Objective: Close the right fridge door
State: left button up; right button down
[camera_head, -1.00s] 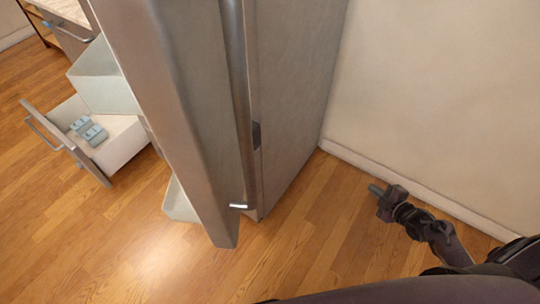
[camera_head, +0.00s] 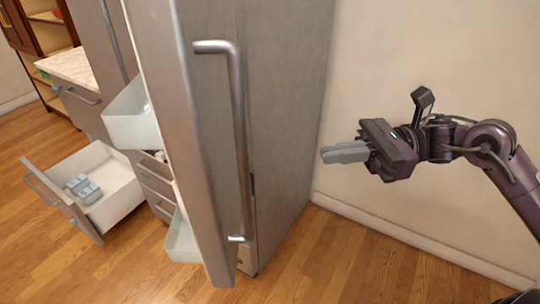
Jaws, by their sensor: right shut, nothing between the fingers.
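The right fridge door (camera_head: 205,150) stands open in the middle of the head view, its outer face turned to the right. Its long metal handle (camera_head: 239,130) runs down that face. White door bins (camera_head: 131,118) show on the inner side at the left. Behind the door is the grey side of the fridge (camera_head: 285,110). My right gripper (camera_head: 328,155) is shut and empty, pointing left. It appears to the right of the door and handle, apart from them, in front of the wall. My left gripper is not in view.
An open drawer (camera_head: 112,199) with grey-blue items (camera_head: 84,189) juts out at the left. A counter (camera_head: 78,68) and wooden shelves (camera_head: 40,40) stand behind it. A wall (camera_head: 420,60) bounds the right side. Wooden floor (camera_head: 340,265) is clear in front.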

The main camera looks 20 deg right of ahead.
jog(key=w+a+p, duration=0.2)
jog(key=a+p, duration=0.2)
jog(key=a, duration=0.7)
jog(key=shift+p, duration=0.3)
